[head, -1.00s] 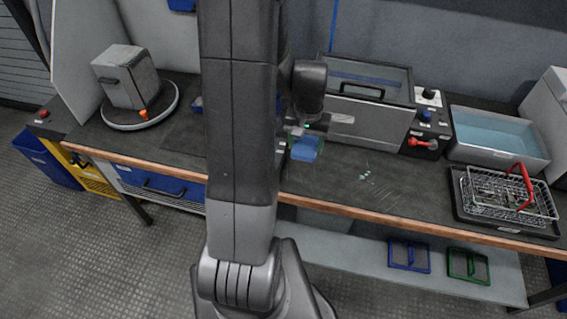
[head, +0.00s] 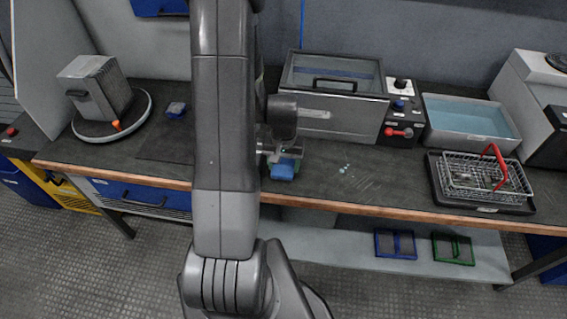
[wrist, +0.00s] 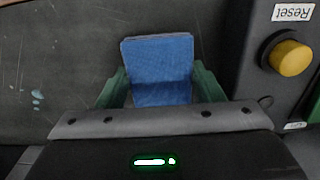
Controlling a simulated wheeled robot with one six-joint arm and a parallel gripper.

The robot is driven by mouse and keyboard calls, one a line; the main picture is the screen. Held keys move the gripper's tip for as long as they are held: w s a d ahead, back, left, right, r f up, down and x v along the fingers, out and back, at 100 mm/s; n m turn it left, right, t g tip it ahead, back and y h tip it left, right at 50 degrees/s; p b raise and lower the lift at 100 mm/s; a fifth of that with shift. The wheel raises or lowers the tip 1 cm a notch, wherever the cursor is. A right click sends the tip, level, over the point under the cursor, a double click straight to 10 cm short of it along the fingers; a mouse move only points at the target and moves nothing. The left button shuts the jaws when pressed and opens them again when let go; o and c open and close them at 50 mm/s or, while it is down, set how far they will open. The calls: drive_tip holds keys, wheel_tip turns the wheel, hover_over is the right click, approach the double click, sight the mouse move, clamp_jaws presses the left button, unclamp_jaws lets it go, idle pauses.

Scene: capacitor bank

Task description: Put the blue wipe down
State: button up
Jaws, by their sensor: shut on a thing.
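The blue wipe (head: 284,170) is a small blue cloth block, seen low over the dark bench top (head: 320,180), just right of my arm. My gripper (head: 285,153) is shut on it. In the wrist view the wipe (wrist: 158,62) sits between the two green fingers of my gripper (wrist: 160,85), its far end reaching past them. Its near end is hidden by the gripper body. I cannot tell whether the wipe touches the bench.
A lidded tank (head: 335,95) stands behind. The yellow Reset button (wrist: 291,58) is close by in the wrist view. Pale droplets (head: 345,168) mark the bench to the right. A wire basket (head: 485,178) and a water tray (head: 470,120) stand farther right.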

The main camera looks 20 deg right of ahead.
sight(284, 166)
drive_tip(key=shift+f, duration=0.15)
drive_tip(key=o, duration=1)
wheel_tip(284, 166, up, 12)
drive_tip(key=shift+r+p, duration=0.2)
drive_tip(key=shift+p, duration=0.15)
